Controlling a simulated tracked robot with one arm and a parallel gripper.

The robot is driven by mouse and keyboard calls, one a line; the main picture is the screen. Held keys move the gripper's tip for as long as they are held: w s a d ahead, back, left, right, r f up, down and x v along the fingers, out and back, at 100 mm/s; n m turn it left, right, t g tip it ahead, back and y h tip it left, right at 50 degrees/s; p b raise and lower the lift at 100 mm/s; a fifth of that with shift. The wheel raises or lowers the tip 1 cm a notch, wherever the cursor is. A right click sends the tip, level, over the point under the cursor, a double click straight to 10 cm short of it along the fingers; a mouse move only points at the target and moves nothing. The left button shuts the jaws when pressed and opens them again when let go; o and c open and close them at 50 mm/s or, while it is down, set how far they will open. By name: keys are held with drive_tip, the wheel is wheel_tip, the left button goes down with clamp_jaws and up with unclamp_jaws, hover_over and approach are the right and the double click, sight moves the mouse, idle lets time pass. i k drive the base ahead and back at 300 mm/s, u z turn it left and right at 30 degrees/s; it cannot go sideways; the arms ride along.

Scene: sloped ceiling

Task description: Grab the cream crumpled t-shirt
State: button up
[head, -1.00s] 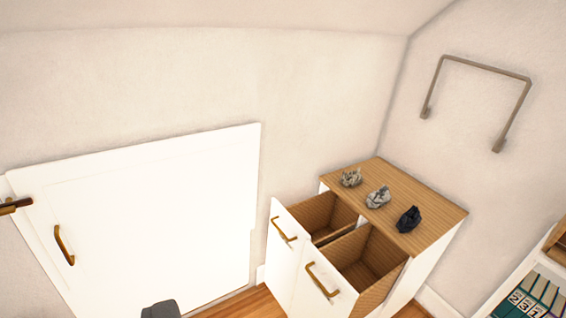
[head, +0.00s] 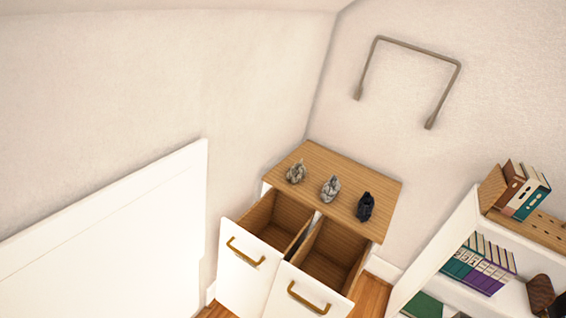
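Three small crumpled cloths lie in a row on the wooden top of a white cabinet (head: 352,178). The middle one (head: 330,189) is lighter grey. The right one (head: 365,207) is dark navy. They lie apart from each other. My gripper is not in view, so its state does not show.
Two deep drawers stand pulled out from the cabinet, the left drawer (head: 242,255) and the right drawer (head: 307,296); both look empty. A white bookshelf (head: 437,246) stands at right. A bent metal rail (head: 418,48) is on the wall. A white panel (head: 120,240) is at left.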

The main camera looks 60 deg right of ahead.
sight(298, 172)
drive_tip(key=z, duration=0.45)
drive_tip(key=i, duration=1.15)
drive_tip(key=z, duration=0.75)
drive_tip(key=k, duration=0.7)
drive_tip(key=z, duration=0.15)
drive_tip(key=i, duration=0.8)
drive_tip(key=u, duration=0.1)
